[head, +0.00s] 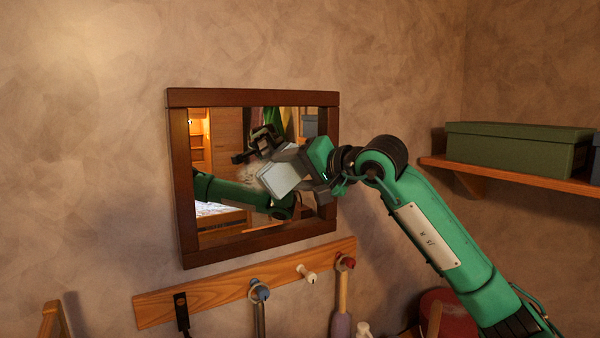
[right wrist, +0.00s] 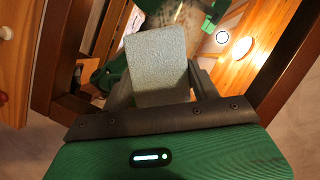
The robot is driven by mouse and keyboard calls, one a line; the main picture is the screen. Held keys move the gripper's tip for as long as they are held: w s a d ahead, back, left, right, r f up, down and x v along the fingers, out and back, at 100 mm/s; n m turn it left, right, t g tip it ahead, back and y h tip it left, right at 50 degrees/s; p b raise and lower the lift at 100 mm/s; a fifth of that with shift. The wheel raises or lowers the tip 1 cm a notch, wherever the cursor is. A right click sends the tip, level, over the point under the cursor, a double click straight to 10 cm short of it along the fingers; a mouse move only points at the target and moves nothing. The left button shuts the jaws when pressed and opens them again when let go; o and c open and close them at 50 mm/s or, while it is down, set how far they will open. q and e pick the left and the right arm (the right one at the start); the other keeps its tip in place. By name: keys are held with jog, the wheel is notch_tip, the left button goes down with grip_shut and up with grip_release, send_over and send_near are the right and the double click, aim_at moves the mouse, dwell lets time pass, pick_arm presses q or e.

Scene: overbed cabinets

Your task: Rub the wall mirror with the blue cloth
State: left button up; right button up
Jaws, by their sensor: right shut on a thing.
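The wall mirror (head: 222,150) has a dark wooden frame and hangs on the wall in the middle of the head view. My right gripper (head: 306,177) is in front of the right half of its glass, shut on the blue cloth (head: 280,180). The cloth looks like a flat, pale grey-blue pad; it also stands out between the fingers in the right wrist view (right wrist: 157,65). I cannot tell whether the pad touches the glass. A pale, speckled patch shows on the glass just behind the pad. The mirror reflects my green arm. My left gripper is not in view.
Below the mirror is a wooden peg rail (head: 205,295) with hanging things, one with a blue top and one with a red top. At right, a wooden shelf (head: 500,174) carries a green box (head: 515,147). The wall left of the mirror is bare.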

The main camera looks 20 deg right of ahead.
jog(key=shift+s+a, duration=0.2)
jog(key=shift+a, duration=1)
jog(key=shift+s+a+b, duration=0.25)
jog(key=shift+a+b, duration=0.1)
jog(key=shift+a, duration=0.9)
jog(key=shift+s+a+b, duration=0.25)
jog(key=shift+a+b, duration=0.05)
jog(key=shift+a, duration=0.95)
jog(key=shift+s+a+b, duration=0.25)
jog(key=shift+a+b, duration=0.1)
jog(key=shift+a, duration=0.9)
jog(key=shift+d, duration=0.1)
jog(key=shift+s+d+f+b, duration=0.1)
jog(key=shift+s+b, duration=0.3)
jog(key=shift+s, duration=0.25)
jog(key=s+b, duration=0.1)
jog(key=s, duration=0.1)
jog(key=s+d, duration=0.1)
jog(key=s, duration=0.1)
jog(key=shift+s+b, duration=0.35)
jog(key=shift+b, duration=0.05)
